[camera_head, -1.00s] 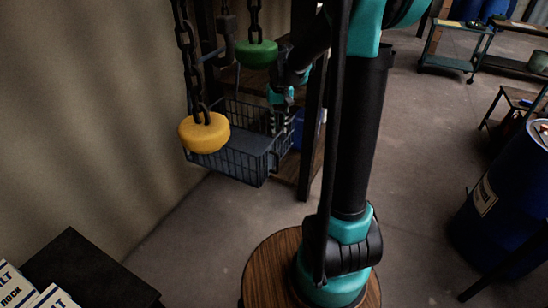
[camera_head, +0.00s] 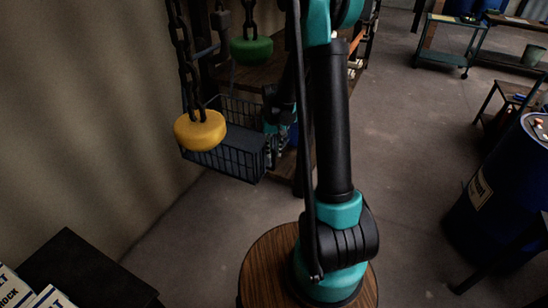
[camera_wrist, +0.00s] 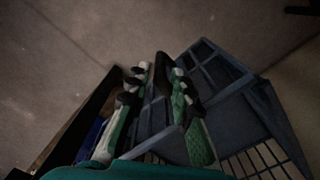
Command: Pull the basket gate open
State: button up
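The dark blue-grey wire basket (camera_head: 228,157) stands at the left of the head view, beside the yellow weight. My gripper (camera_head: 277,130) is at its right end, partly hidden behind my arm. In the wrist view, the two green and white fingers of my gripper (camera_wrist: 157,74) are apart. A dark upright part of the basket frame (camera_wrist: 161,78) shows between them, and I cannot tell if they touch it. A framed panel, seemingly the gate (camera_wrist: 207,57), lies just right of the fingertips. The wire grid of the basket (camera_wrist: 268,158) shows at lower right. The gate's latch or hinge is not clear.
A yellow weight (camera_head: 200,130) and a green weight (camera_head: 251,50) hang on chains by the basket. A wooden rack (camera_head: 240,75) stands behind it. A blue drum (camera_head: 497,195) is at right. Open floor (camera_head: 415,190) lies between.

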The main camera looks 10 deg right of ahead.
aim_at(274, 170)
jog(key=shift+f, duration=1.65)
jog(key=shift+c, duration=0.2)
grip_shut()
